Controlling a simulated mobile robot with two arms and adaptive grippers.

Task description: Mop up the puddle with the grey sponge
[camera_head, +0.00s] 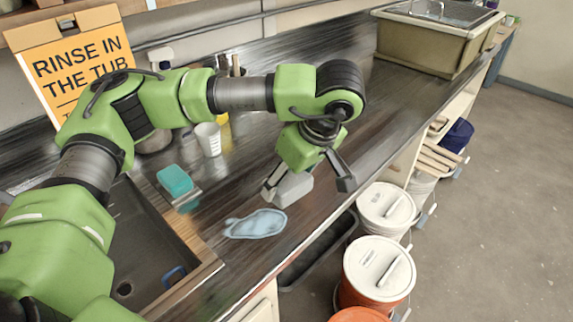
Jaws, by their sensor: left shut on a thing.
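A pale blue puddle (256,224) lies on the dark counter (232,252) near its front edge. My left gripper (308,184) reaches down from above, just behind and to the right of the puddle. It is shut on the grey sponge (293,190), which is at or close to the counter surface beside the puddle. I cannot tell whether the sponge touches the counter. One finger is on the sponge's left side and the other on its right. My right gripper is not in view.
A sink (128,245) is at the left, with a teal sponge (174,180) by its rim. A white cup (208,138) stands behind my arm's reach. A sign (75,52) and a tub (428,42) stand farther back. Lidded buckets (378,270) stand below the front edge.

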